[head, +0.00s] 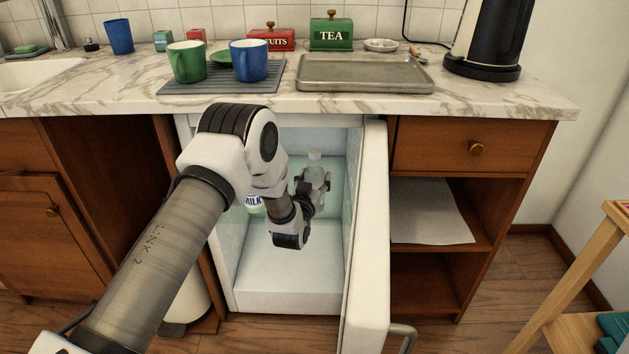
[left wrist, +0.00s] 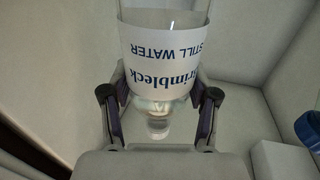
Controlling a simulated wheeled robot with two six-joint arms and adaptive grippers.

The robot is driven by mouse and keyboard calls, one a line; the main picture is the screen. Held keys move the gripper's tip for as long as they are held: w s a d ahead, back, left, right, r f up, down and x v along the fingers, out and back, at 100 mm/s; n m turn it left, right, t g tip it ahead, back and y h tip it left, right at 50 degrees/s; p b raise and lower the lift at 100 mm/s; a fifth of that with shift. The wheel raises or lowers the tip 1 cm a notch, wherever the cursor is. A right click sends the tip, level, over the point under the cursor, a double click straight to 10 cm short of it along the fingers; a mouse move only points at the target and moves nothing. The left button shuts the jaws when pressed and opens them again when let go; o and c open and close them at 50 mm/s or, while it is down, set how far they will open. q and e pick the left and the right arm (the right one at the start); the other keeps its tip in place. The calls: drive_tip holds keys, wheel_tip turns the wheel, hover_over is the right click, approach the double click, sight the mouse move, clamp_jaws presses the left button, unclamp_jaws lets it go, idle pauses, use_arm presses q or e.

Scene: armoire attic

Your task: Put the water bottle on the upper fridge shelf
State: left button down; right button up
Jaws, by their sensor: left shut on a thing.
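My left gripper (left wrist: 160,112) is shut on the bottle, one finger on each side. In the head view my left gripper (head: 313,190) is inside the open fridge (head: 290,278), and the top of the bottle shows above it. My arm hides part of the fridge inside, and I cannot tell whether the bottle's base touches a shelf. My right gripper is not in view.
A milk bottle (head: 254,204) stands left of my gripper in the fridge. The fridge door (head: 366,240) is open on the right. The counter (head: 130,95) overhangs above, with a metal tray (head: 365,74) and mugs. The fridge's lower space looks empty.

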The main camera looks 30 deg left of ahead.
use_arm(q)
drive_tip(key=shift+c, duration=1.4)
unclamp_jaws()
drive_tip(key=shift+f, duration=0.15)
drive_tip(key=shift+r, duration=0.25)
drive_tip(key=p+v, duration=0.3)
drive_tip(key=v, duration=0.9)
drive_tip(key=s+d+f+m+g+h, duration=0.1)
drive_tip(key=s+d+f+g+h, duration=0.3)
drive_tip(key=s+f+g, duration=0.95)
drive_tip(key=s+d+f+g, duration=0.2)
drive_tip(key=s+f, duration=0.1)
drive_tip(key=s, duration=0.8)
drive_tip(key=s+d+f+m+g, duration=0.1)
drive_tip(key=s+f, duration=0.3)
drive_tip(key=s, duration=0.7)
drive_tip(key=shift+s+d+g, duration=0.35)
drive_tip(key=shift+d+g, duration=0.05)
drive_tip(key=shift+g, duration=0.15)
